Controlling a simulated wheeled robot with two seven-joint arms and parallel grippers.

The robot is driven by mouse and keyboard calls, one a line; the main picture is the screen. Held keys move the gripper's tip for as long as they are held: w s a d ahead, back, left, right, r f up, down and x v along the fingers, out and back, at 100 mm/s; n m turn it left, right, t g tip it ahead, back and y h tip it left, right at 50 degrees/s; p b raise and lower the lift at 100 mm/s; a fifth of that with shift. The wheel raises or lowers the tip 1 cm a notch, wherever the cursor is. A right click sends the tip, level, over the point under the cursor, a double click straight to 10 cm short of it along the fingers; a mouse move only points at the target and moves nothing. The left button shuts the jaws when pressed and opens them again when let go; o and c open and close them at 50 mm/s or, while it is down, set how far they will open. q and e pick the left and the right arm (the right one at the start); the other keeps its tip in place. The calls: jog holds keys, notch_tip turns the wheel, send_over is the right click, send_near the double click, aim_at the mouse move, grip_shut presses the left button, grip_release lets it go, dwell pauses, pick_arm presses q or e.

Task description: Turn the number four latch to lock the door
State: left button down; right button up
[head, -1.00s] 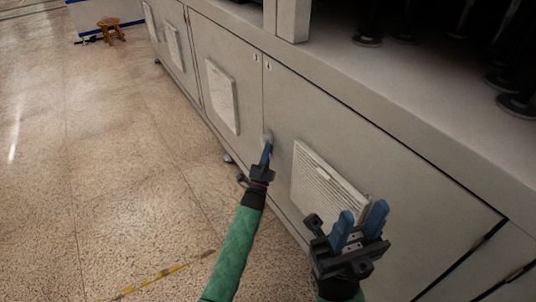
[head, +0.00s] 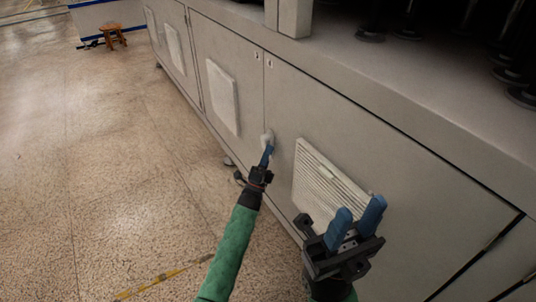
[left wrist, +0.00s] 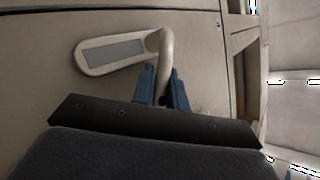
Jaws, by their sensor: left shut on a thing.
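The latch (head: 268,138) is a pale handle on the grey cabinet front, at the seam between two doors. In the left wrist view it shows as a light curved lever (left wrist: 167,68) beside an oblong plate (left wrist: 110,51) with a grey inset. My left gripper (head: 266,156) is at the latch, its blue fingers (left wrist: 162,88) shut around the lever. The fingers hide part of the lever. The door (head: 330,125) right of the seam lies flush with its neighbour, a small number label (head: 270,62) at its top. My right gripper (head: 356,218) is open and empty in front of the door's vent.
A louvred vent (head: 318,172) stands out from the door behind my right gripper. A countertop ledge (head: 400,85) overhangs the doors. The speckled floor (head: 110,190) at left is open.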

pick_arm(q)
jog(key=c, duration=1.4)
grip_release()
